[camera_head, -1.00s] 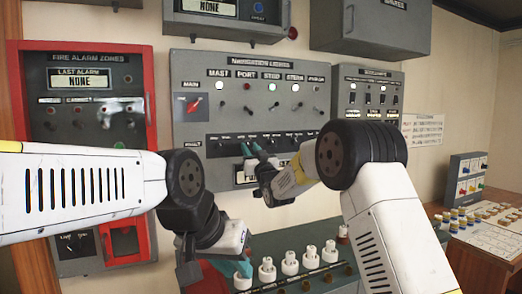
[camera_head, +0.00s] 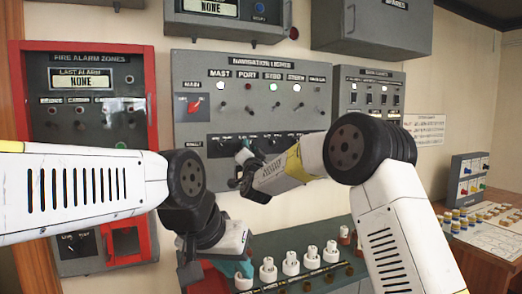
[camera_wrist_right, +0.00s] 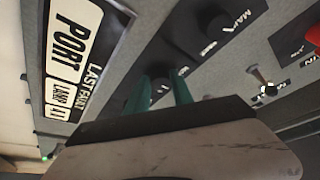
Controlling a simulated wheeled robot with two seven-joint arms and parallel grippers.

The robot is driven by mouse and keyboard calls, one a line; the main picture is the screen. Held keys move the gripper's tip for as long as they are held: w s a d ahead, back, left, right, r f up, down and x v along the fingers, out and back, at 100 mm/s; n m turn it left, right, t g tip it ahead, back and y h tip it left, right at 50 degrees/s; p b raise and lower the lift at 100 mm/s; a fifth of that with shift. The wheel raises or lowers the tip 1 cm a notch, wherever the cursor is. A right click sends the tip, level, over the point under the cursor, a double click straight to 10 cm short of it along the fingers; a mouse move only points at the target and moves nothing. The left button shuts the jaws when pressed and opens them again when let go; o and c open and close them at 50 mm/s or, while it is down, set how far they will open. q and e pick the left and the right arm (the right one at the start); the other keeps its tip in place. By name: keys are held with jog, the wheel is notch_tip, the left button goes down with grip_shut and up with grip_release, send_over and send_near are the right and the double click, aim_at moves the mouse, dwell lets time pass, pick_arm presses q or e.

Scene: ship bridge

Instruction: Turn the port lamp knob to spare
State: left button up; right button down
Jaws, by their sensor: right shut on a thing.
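The navigation lights panel (camera_head: 187,72) is on the wall ahead. My right gripper (camera_wrist_right: 163,93) is at the panel's lower black strip, its teal fingers closed on either side of a small black knob (camera_wrist_right: 160,84). This knob is the second from the main-switch end, in line with the port column. The fingers partly hide it, so its pointer cannot be read. The port lamp (camera_head: 249,87) is dull red in the head view. The fault display (camera_wrist_right: 68,48) shows "PORT LAMP". My left gripper (camera_head: 238,268) hangs low by the console; its finger opening is unclear.
A neighbouring knob (camera_wrist_right: 212,27) is close beside the held one, with a toggle (camera_wrist_right: 264,88) above the strip. The red-framed fire alarm panel (camera_head: 85,75) is at the left.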

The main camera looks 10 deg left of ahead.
jog(key=m+h, duration=0.1)
jog(key=m, duration=0.2)
jog(key=m+g+h, duration=0.1)
jog(key=m, duration=0.2)
jog(key=shift+s+a+r+m+h, duration=0.1)
jog(key=shift+r+m+h, duration=0.05)
jog(key=shift+m+h, duration=0.2)
jog(key=shift+m, duration=0.25)
jog(key=c, duration=1.1)
grip_release()
jog(key=r+v, duration=0.1)
jog(key=v, duration=0.6)
jog(key=shift+s+f, duration=0.35)
jog(key=shift+f, duration=0.1)
